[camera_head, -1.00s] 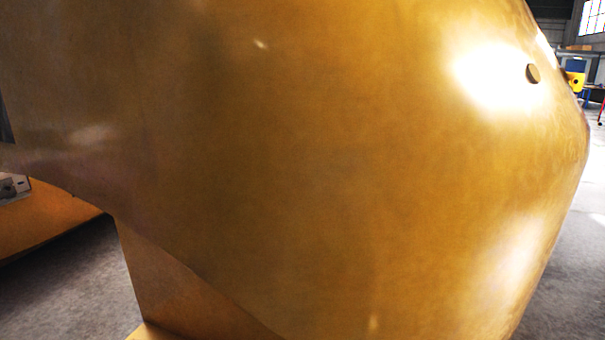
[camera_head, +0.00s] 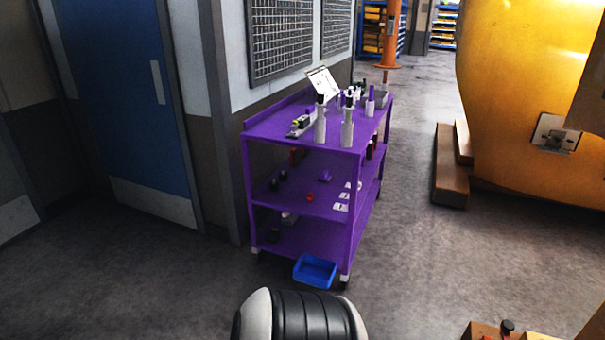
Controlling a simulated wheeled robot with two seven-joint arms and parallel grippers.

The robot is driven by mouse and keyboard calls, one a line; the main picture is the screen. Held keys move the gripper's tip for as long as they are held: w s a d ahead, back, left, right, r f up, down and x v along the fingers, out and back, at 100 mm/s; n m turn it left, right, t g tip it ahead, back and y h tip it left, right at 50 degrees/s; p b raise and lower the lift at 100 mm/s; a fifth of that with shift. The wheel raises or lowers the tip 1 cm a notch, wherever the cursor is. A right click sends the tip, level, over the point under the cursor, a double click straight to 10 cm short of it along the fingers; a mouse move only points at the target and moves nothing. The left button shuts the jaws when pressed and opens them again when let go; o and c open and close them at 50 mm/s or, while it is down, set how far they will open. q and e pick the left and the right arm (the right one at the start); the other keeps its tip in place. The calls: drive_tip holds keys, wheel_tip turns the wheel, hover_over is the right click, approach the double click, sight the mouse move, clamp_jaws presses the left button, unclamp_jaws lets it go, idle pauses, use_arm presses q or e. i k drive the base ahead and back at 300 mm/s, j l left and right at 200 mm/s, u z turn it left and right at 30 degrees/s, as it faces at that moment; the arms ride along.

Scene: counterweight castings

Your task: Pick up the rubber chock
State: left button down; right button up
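I cannot make out a rubber chock for certain in the head view. Several small dark items sit on the shelves of the purple cart (camera_head: 310,208), too small to name. Neither of my grippers shows. A rounded white and black ribbed part at the bottom edge looks like part of my own arm.
White bottles (camera_head: 347,127) stand on the cart's top. A blue bin (camera_head: 315,271) is at its foot. A blue door (camera_head: 130,95) is at left. A large yellow casting (camera_head: 525,75) and wooden blocks (camera_head: 451,170) are at right. Grey floor (camera_head: 405,260) between is clear.

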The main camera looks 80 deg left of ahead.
sight(275, 233)
drive_tip(key=u, duration=2.95)
drive_tip(key=i+u, duration=0.2)
drive_tip(key=i, duration=0.5)
